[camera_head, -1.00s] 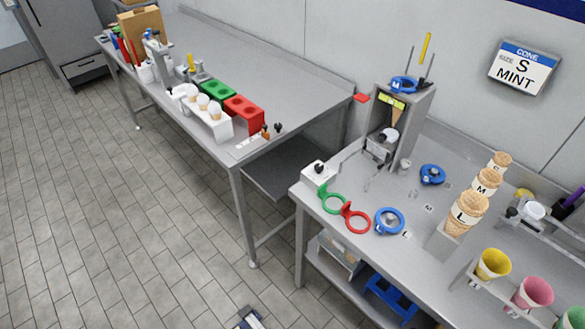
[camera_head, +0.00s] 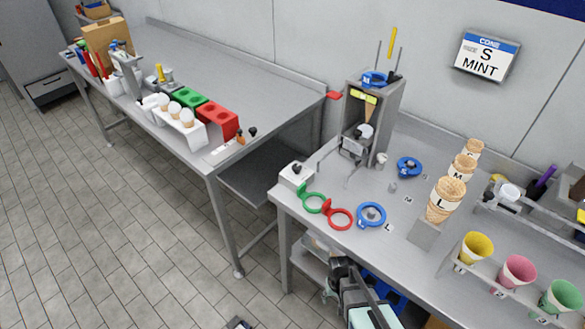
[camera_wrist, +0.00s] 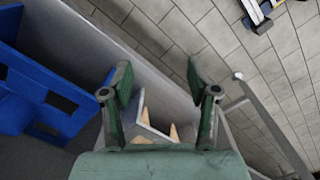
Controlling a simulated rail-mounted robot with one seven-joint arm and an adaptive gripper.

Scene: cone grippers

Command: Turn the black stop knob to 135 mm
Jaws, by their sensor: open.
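A small dark knob (camera_head: 252,132) stands beside an orange piece (camera_head: 240,139) at the end of a pale strip (camera_head: 226,151) on the left table's near corner. Another black knob (camera_head: 296,168) sits on a white box at the left corner of the right bench. Neither is marked clearly enough to tell which is the stop knob, and no millimetre marks are readable. My gripper (camera_head: 340,272) is low in front of the right bench, below its top and apart from both knobs. In the wrist view my gripper (camera_wrist: 161,82) has its two fingers spread, with nothing held.
Green (camera_head: 312,203) and red (camera_head: 340,219) rings project at the right bench's front edge. A blue ring (camera_head: 371,215) lies beside them. A grey dispenser frame (camera_head: 385,97) stands behind. A blue crate (camera_wrist: 45,85) is near my gripper, under the bench. Floor is free at left.

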